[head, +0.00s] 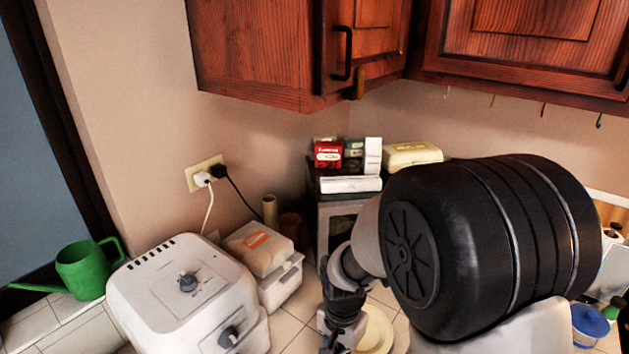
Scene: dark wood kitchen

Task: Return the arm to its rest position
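My arm fills the right half of the head view, with a large black ribbed part close to the camera. My gripper (341,322) hangs below it at the bottom middle, pointing down over the tiled counter (292,325). The gripper is small and dark, and its fingertips run to the lower picture edge. I cannot tell whether it is open or shut. A pale yellow round plate (378,330) shows just right of it; I cannot tell whether they touch.
A white appliance (185,295) and white container (280,285) stand left of the gripper. A green watering can (82,268) is far left. An oven-like box (330,230) carrying several packages stands behind. Wooden cabinets (290,60) hang above. A blue-lidded container (590,325) is right.

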